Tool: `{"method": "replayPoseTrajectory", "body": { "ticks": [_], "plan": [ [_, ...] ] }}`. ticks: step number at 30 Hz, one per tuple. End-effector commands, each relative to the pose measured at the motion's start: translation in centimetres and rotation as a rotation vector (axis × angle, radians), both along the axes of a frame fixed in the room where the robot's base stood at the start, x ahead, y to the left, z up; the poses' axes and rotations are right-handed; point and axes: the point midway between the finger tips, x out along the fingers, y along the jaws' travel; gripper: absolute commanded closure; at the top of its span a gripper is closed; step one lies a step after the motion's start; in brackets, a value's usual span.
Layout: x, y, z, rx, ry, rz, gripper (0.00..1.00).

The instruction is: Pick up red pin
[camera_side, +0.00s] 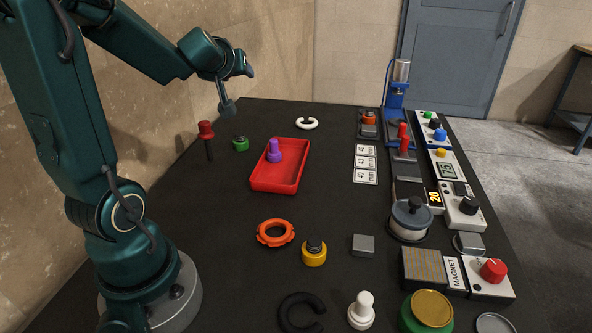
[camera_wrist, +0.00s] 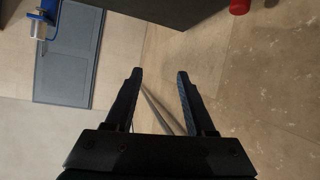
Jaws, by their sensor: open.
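The red pin (camera_side: 206,130) has a round red head and a dark shaft, and stands upright near the left edge of the black table. A red round piece at the top edge of the wrist view (camera_wrist: 240,5), cut off by the frame, looks like its head. My gripper (camera_side: 226,105) is in the air above and slightly right of the pin in the side view, apart from it. In the wrist view my gripper (camera_wrist: 159,72) has its two fingers spread, with nothing between them.
A green piece (camera_side: 240,144) stands close to the right of the pin. A red tray (camera_side: 277,183) holds a purple piece (camera_side: 274,152). Devices and a blue press (camera_side: 395,100) line the table's right side.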

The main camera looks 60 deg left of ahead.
Motion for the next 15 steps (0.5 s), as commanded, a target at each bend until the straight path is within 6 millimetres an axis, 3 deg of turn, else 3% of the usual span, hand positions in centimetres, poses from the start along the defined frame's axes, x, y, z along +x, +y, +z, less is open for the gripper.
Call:
{"method": "replayPoseTrajectory", "body": {
  "ticks": [3,8,15],
  "plan": [
    [-3.0,3.4,-0.9,0.042,0.037,0.157,0.45],
    [-7.3,6.8,-1.9,0.096,0.103,0.343,0.45],
    [-6.8,6.4,-6.6,0.093,0.101,0.325,0.45]
  ]
}}
